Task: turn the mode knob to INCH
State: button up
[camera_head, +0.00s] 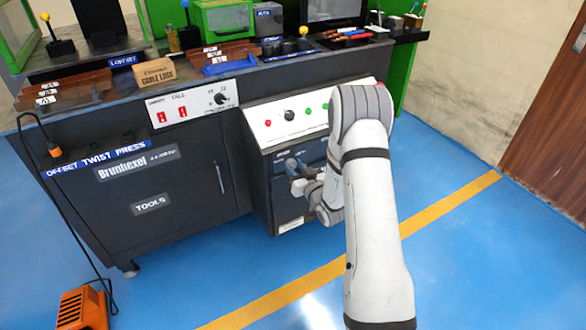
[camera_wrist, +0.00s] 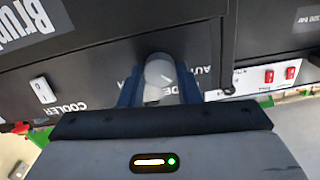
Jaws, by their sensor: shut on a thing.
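The mode knob (camera_wrist: 159,72) is a round light-grey knob on a dark panel in the wrist view. My gripper (camera_wrist: 159,84) has its two dark-blue fingers shut on the knob, one on each side. Beside the right finger, parts of upside-down white lettering show, seemingly from AUTO and MODE. I cannot read an INCH label, and the knob's setting is not clear. In the head view my gripper (camera_head: 296,170) is at the front of the dark control cabinet (camera_head: 262,200), below its sloped white panel.
A white COOLER switch (camera_wrist: 42,90) is left of the knob in the wrist view. The sloped panel (camera_head: 268,134) above carries a black knob and coloured buttons. A workbench (camera_head: 195,180) with tools stands to the left.

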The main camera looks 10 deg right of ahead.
jog(key=shift+a, duration=0.15)
jog(key=m+b, duration=0.1)
jog(key=m, duration=0.3)
jog(key=shift+f, duration=0.1)
jog(key=m, duration=0.9)
jog(key=shift+d+m, duration=0.2)
jog(key=shift+m, duration=0.1)
jog(key=shift+f+m, duration=0.1)
jog(key=shift+m, duration=1.9)
jog(key=shift+p, duration=0.3)
jog(key=o, duration=1)
